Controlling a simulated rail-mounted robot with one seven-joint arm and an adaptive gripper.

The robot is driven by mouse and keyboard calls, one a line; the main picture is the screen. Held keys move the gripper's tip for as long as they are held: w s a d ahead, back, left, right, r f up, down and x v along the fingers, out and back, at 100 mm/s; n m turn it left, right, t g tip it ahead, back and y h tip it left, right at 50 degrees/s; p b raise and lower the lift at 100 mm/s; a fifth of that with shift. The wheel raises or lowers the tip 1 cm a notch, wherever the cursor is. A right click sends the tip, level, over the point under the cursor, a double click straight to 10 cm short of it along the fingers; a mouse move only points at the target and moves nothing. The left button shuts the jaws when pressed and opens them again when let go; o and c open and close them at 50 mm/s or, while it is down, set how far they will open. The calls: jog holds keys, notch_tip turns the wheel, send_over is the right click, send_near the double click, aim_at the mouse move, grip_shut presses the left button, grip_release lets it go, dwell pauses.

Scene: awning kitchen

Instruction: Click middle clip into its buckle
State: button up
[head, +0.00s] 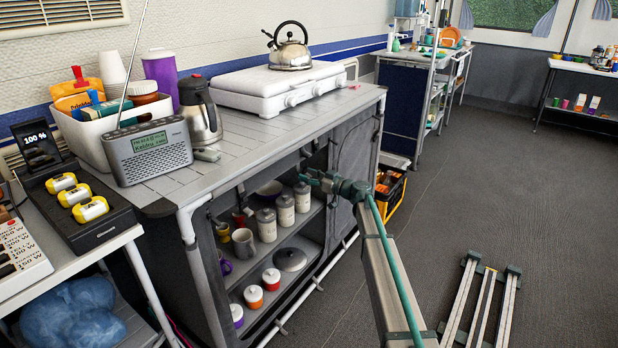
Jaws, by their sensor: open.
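I cannot make out the middle clip or its buckle; they are too small or hidden. The grey camp kitchen cabinet (232,172) stands left of centre, its left part showing open shelves. A grey fabric panel (355,140) covers its right part. My gripper (311,177) is open, in front of the cabinet near the border between the shelves and the panel. It looks small and dark against the opening, and I see nothing between its fingers. I cannot tell whether it touches the cabinet. My arm hides part of the cabinet's lower right.
The shelves hold jars (285,209), mugs (244,243) and a dark lid (290,259). On top are a radio (148,152), a flask (200,110) and a white stove (265,88) with a kettle (290,50). A yellow crate (388,195) stands right of the cabinet.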

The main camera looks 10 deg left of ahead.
grip_shut()
